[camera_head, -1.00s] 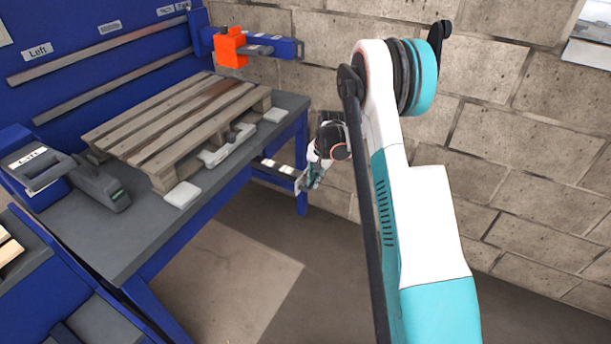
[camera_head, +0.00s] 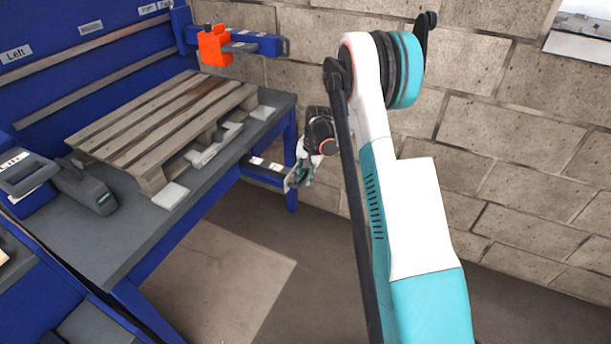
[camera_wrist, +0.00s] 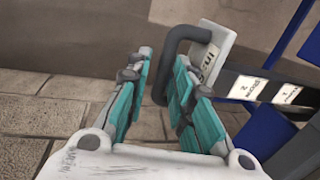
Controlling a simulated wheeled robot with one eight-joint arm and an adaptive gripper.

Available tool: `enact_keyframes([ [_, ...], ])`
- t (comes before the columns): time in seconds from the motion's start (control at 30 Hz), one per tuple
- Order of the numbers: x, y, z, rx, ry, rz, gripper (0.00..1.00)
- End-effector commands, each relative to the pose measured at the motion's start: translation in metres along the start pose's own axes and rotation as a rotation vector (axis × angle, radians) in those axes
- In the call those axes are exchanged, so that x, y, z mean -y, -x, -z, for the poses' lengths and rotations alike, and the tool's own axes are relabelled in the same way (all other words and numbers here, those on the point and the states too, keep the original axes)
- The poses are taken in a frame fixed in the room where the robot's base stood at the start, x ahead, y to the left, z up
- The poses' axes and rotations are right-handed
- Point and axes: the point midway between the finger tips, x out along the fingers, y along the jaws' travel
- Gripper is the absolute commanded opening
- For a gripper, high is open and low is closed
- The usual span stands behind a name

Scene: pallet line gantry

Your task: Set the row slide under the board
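In the head view my gripper (camera_head: 299,176) is low by the bench's right leg, at the end of the labelled rail (camera_head: 264,168). The slide is mostly hidden there. The wooden pallet with its boards (camera_head: 160,118) lies on the bench above and left.
The grey bench top (camera_head: 130,235) carries white pads and a dark handheld tool (camera_head: 88,190) at left. An orange block (camera_head: 213,46) sits on a blue beam above the pallet. A block wall (camera_head: 500,130) stands close behind my arm. Floor in front is clear.

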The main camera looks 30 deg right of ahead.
Motion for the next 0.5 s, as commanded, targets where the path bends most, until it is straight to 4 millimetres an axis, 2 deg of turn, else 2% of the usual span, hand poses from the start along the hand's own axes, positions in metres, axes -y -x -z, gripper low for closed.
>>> enact_keyframes([
  [0.17, 0.0, 0.025, 0.0, 0.0, 0.0, 0.0, 0.21],
  [0.5, -0.001, 0.091, 0.0, 0.001, -0.001, 0.0, 0.21],
])
